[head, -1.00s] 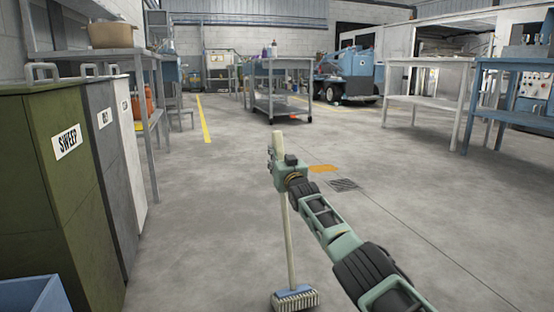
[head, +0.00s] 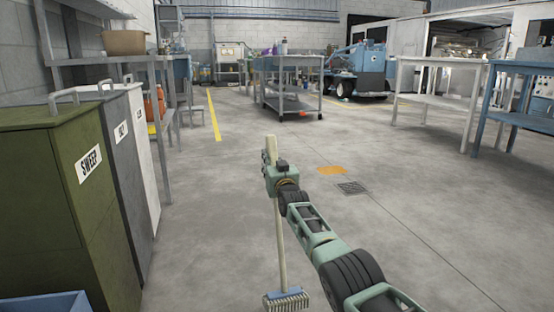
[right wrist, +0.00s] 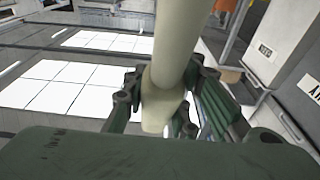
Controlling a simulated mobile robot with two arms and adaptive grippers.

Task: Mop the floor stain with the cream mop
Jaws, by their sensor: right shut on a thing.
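The cream mop (head: 281,240) stands near upright in front of me in the head view. It has a long cream handle and a blue head (head: 285,298) with pale bristles low in the picture. My right gripper (head: 272,172) is shut around the upper handle, and the handle top sticks out above it. In the right wrist view the pale handle (right wrist: 178,50) passes between the fingers (right wrist: 165,100). A flat orange patch (head: 332,170) lies on the floor beyond the mop, apart from its head. My left gripper is out of view.
Green, grey and white bins (head: 95,205) stand close on the left, with a blue box (head: 45,303) at the near corner. A dark floor grate (head: 352,188) lies by the orange patch. Ahead stands a grey cart (head: 290,95), with tables at right.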

